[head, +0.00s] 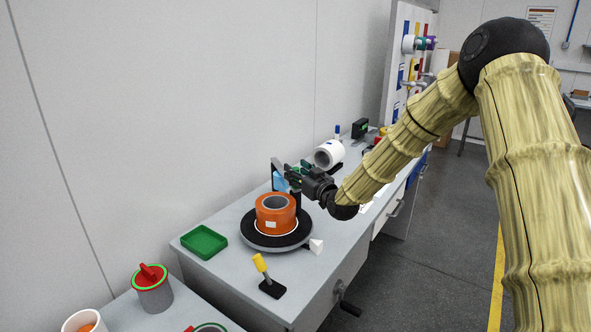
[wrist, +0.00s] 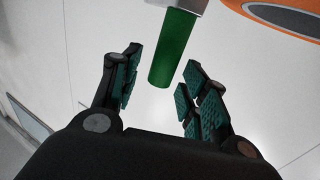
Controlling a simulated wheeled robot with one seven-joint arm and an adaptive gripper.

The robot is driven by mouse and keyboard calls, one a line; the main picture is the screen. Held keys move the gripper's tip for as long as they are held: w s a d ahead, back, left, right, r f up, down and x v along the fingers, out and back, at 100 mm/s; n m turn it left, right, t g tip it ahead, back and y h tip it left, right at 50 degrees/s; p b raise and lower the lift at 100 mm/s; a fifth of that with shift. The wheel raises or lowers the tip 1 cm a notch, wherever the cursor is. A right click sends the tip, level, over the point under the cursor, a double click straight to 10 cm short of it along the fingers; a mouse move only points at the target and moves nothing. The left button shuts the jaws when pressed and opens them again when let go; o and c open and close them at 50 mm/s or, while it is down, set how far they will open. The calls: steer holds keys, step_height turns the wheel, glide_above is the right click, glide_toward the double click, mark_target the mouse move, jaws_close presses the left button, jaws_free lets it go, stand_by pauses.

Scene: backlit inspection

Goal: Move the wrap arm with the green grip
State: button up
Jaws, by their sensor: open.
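The green grip (wrist: 174,48) shows in the wrist view as a green cylinder hanging from a pale metal piece at the top edge. My gripper (wrist: 160,68) is open, with its teal-padded fingers on either side of the grip's free end. I cannot tell whether either finger touches it. In the head view my gripper (head: 291,174) is above the back of the turntable, beside a dark upright (head: 277,172) with a light blue piece. My gripper hides most of the wrap arm there.
An orange roll (head: 276,222) sits on the black turntable (head: 252,235); its rim also shows in the wrist view (wrist: 240,8). A green tray (head: 204,242) is left, a yellow-topped lever (head: 261,266) in front. A white roll (head: 329,153) lies behind. The wall borders the bench's left side.

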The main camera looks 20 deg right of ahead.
steer(key=shift+w+a, duration=0.15)
steer(key=shift+w, duration=0.55)
jaws_close()
steer(key=shift+w+d, duration=0.2)
steer(key=shift+d, duration=1.45)
jaws_free()
steer(key=shift+a, duration=0.1)
steer(key=v, duration=1.2)
steer(key=shift+f, duration=0.1)
